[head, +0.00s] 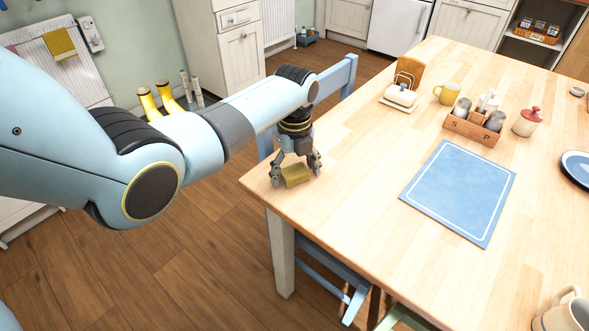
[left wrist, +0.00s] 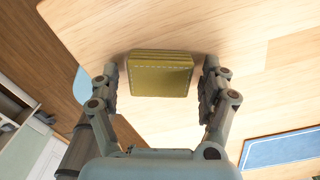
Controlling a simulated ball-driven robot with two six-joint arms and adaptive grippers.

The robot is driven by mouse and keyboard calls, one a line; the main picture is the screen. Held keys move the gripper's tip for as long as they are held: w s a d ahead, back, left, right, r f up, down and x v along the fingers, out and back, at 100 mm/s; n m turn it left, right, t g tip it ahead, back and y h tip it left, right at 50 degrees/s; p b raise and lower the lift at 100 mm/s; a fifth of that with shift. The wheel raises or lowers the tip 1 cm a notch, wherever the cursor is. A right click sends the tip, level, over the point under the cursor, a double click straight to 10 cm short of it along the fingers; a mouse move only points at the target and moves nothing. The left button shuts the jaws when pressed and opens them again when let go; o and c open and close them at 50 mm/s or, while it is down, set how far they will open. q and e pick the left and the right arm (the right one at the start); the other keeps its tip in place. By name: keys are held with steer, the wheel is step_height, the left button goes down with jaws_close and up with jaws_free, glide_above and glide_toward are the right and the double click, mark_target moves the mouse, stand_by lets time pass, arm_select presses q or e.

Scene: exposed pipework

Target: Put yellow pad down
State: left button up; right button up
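The yellow pad (head: 295,175) is a small olive-yellow block near the left corner of the wooden table (head: 345,170). It appears to rest on the tabletop. My left gripper (head: 296,168) points down over it with a finger on either side. In the left wrist view the yellow pad (left wrist: 160,76) sits between the fingertips of my left gripper (left wrist: 160,84). A narrow gap shows between the pad and each finger, so the gripper is open around it. My right gripper is not in view.
A blue placemat (head: 460,190) lies right of the pad. A wooden condiment holder (head: 472,130), yellow mug (head: 447,93), butter dish (head: 400,96) and red-lidded jar (head: 527,121) stand farther back. A blue chair (head: 338,78) stands at the table's left edge. Bare tabletop lies between pad and placemat.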

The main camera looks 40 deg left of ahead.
mark_target(295, 171)
arm_select(q)
steer(key=shift+r, duration=0.4)
step_height(295, 171, up, 12)
steer(key=p, duration=0.2)
steer(key=shift+f, duration=0.25)
